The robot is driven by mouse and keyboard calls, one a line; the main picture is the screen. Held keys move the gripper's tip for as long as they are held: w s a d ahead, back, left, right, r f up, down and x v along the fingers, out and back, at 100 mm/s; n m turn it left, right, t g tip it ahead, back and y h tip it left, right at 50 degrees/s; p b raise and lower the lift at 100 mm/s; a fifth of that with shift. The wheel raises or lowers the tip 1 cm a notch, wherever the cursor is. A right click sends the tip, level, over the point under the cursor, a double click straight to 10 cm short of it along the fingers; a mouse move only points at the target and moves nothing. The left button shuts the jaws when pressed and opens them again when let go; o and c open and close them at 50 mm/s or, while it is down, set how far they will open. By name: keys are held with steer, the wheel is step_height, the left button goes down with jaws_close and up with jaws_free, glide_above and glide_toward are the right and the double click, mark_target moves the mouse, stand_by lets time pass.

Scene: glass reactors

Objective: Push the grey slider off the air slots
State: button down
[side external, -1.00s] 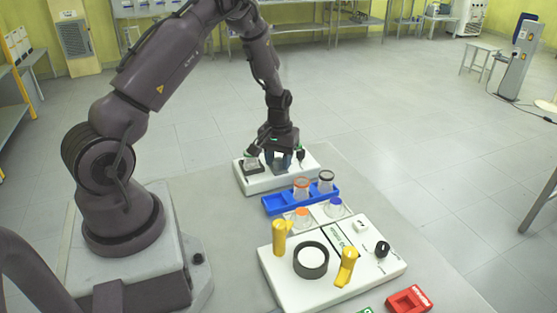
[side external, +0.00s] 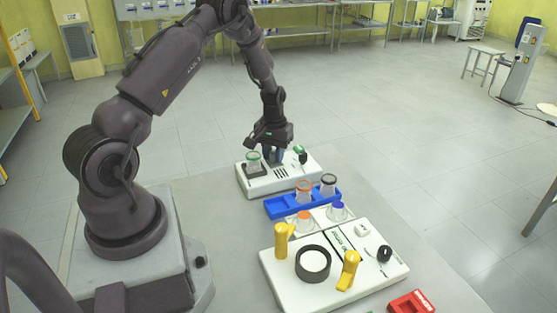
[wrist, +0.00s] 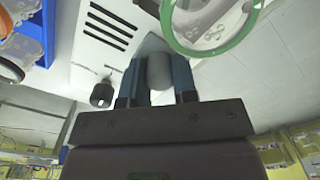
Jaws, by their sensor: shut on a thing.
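The white base unit (side external: 290,183) with dark air slots (side external: 280,173) stands at the table's far end. In the wrist view the air slots (wrist: 110,25) show as a row of dark bars, uncovered. My gripper (side external: 272,157) reaches down at the unit's back edge, behind the slots. In the wrist view its blue fingers (wrist: 157,80) are shut on the rounded grey slider (wrist: 158,70), which sits beside the slots' end. The slider's lower part is hard to make out.
A green-rimmed glass vessel (side external: 253,161) stands close left of my gripper, and a black knob (side external: 302,157) close right. A blue rack (side external: 275,207) with glass vessels and a white panel with yellow handles (side external: 349,270) lie nearer the camera.

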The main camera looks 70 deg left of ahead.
mark_target(273, 152)
steer(key=shift+a, duration=0.1)
steer(key=c, duration=1.2)
jaws_free()
steer(key=shift+o, duration=0.2)
steer(key=shift+r, duration=0.15)
step_height(273, 152, up, 13)
steer(key=shift+f, duration=0.2)
steer(key=s+d+r+m+t, duration=0.2)
steer(key=s+d+r, duration=0.3)
steer(key=d, duration=0.4)
steer(key=s+d+r+m+t, duration=0.1)
steer(key=s+d+r+m, duration=0.3)
steer(key=d, duration=0.4)
steer(key=s+d+r+m+t, duration=0.2)
steer(key=s+d+r+m, duration=0.1)
steer(key=s+d+r, duration=0.3)
steer(key=d+r, duration=0.2)
steer(key=d, duration=0.1)
steer(key=shift+s+d+r+t, duration=0.2)
steer(key=shift+s+d+t, duration=0.1)
steer(key=shift+s+d, duration=0.1)
